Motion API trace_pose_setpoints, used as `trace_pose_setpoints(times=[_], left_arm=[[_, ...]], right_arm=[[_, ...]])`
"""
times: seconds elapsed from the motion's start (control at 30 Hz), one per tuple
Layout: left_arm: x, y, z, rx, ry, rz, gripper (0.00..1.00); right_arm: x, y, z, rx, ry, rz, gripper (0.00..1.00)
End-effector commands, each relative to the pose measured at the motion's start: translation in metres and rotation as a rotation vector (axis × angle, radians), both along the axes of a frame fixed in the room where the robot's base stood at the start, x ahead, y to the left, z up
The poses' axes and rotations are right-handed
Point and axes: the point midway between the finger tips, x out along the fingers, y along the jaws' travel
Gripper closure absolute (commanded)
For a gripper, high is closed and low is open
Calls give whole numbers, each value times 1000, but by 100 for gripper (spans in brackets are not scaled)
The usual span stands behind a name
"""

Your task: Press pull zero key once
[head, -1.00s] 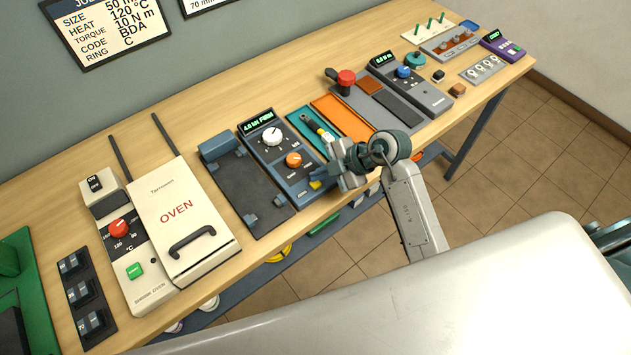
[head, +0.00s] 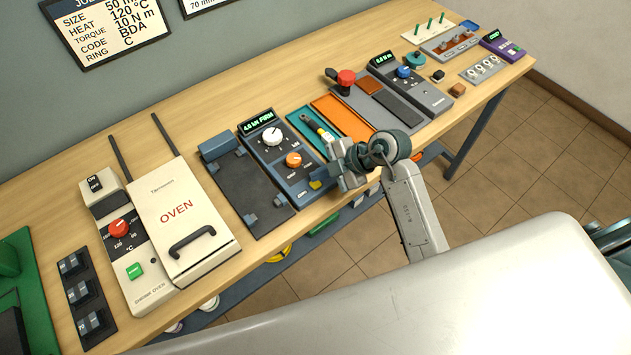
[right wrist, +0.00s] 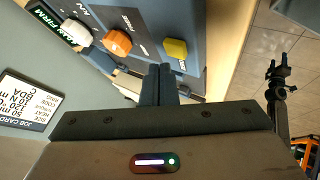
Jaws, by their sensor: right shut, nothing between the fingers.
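The yellow key (head: 316,184), which I take to be the pull zero key, sits at the near end of the dark blue pull tester panel (head: 270,160). In the right wrist view the key (right wrist: 175,48) is fully visible, raised on the blue panel. My right gripper (head: 338,182) is just right of the key in the head view. In the right wrist view its dark fingers (right wrist: 158,80) are shut and empty, just below the key in the picture. I cannot tell whether they touch the panel. My left gripper is not clearly in view.
The panel also has an orange knob (head: 293,159), a white knob (head: 271,135) and a lit display (head: 262,121). A teal tray (head: 301,119) with a tool and an orange tray (head: 345,115) lie right of it. The shrink oven (head: 178,215) stands to the left.

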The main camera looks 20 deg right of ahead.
Motion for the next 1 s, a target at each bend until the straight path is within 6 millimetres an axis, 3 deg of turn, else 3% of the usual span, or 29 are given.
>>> trace_pose_setpoints(times=[1.0], left_arm=[[0, 0, 2, 0, 0, 0, 45]], right_arm=[[0, 0, -11, 0, 0, 0, 100]])
